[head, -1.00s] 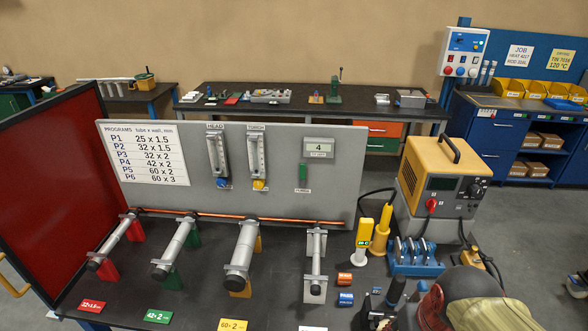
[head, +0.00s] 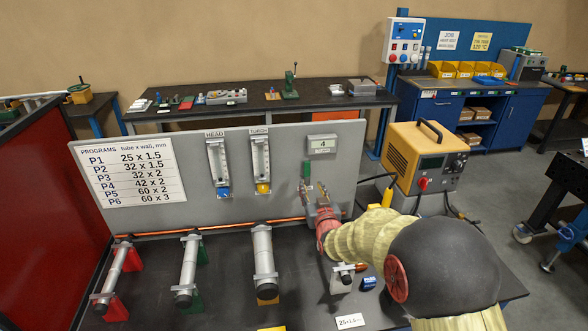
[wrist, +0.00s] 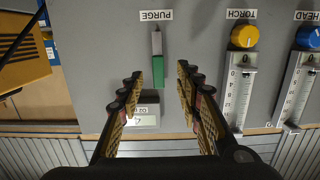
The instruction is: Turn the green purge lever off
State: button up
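The green purge lever (head: 306,169) is on the grey panel (head: 290,150), below the small display (head: 321,145). In the head view its green part points up, and its lower end is hidden behind my gripper (head: 316,196). My gripper (wrist: 159,76) is open, with one finger on each side of the lever and clear space between. I cannot tell how far the fingertips are from the panel.
The TORCH flowmeter with its yellow knob (wrist: 244,36) is close beside one finger in the wrist view. The HEAD flowmeter (head: 217,162) is farther left. Tubes on stands (head: 264,262) fill the bench below. An orange welding unit (head: 427,158) stands to the right.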

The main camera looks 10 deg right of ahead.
aim_at(308, 164)
jog(key=shift+t, duration=0.7)
jog(key=w+r, duration=0.1)
jog(key=w, duration=0.1)
jog(key=w+r, duration=0.1)
jog(key=w, duration=0.2)
jog(key=w+r, duration=0.1)
jog(key=w, duration=0.2)
jog(key=shift+d+r, duration=0.1)
jog(key=shift+d, duration=0.1)
jog(key=c, duration=0.3)
grip_shut()
